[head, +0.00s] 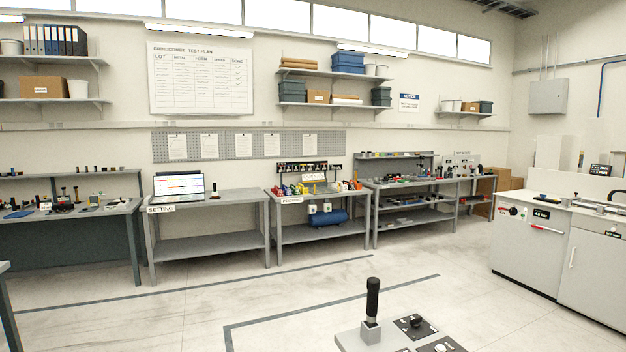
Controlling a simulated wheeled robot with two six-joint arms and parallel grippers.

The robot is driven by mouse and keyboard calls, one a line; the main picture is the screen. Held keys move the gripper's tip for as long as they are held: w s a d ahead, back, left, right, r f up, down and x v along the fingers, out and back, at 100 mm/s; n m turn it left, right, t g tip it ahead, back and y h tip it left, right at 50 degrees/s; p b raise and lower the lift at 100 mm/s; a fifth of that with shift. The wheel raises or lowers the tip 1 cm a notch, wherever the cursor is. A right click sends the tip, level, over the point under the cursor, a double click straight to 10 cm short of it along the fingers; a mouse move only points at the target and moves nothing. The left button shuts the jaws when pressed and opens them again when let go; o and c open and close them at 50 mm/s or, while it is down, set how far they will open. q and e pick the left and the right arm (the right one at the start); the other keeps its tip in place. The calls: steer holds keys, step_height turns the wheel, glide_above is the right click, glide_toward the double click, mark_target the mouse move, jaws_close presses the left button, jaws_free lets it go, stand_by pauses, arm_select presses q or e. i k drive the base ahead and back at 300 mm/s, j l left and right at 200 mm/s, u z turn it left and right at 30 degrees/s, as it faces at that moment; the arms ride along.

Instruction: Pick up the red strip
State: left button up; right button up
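I cannot pick out the red strip with certainty. A thin red bar (547,229) shows on the front of the white cabinet at the right, and it may be only a handle or marking. Small red, yellow and blue items (303,189) sit on the middle bench, too small to tell apart. Neither of my grippers is in view.
A grey bench (210,199) with a laptop (179,186) stands against the wall, with further benches on both sides. The white cabinet (520,245) stands at the right. A black-handled lever (372,300) rises at the bottom. The floor (200,305) between is clear, with dark lines.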

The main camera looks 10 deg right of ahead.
mark_target(279, 193)
steer(key=u, duration=0.1)
steer(key=i, duration=9.05)
steer(key=i+u, duration=0.2)
steer(key=i, duration=0.25)
